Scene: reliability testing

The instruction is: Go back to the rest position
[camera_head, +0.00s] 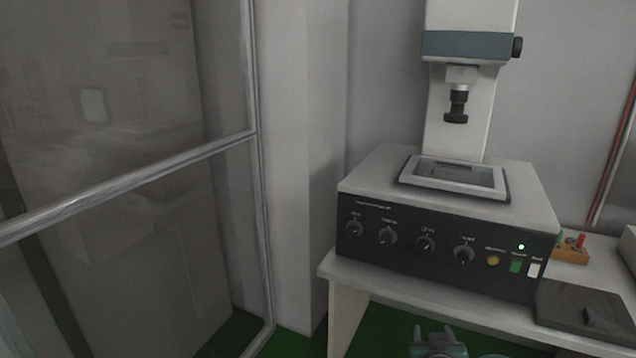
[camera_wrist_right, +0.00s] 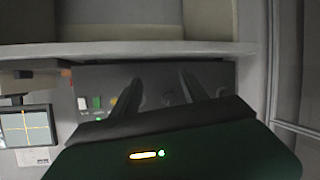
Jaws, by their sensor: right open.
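My right gripper (camera_head: 436,334) shows at the bottom edge of the head view, low in front of the table and below the test machine's front panel. Only its top part is in the picture. In the right wrist view its two dark fingers (camera_wrist_right: 160,80) stand apart with nothing between them, so it is open and empty. They point toward the machine's panel with knobs, and no contact is visible. My left gripper is in neither view.
The test machine (camera_head: 445,240) stands on a white table (camera_head: 345,284). A dark plate (camera_head: 575,308) and a small wooden block with coloured pegs (camera_head: 572,252) are at right. A metal-framed glass panel (camera_head: 130,190) fills the left. A monitor (camera_wrist_right: 28,127) shows in the wrist view.

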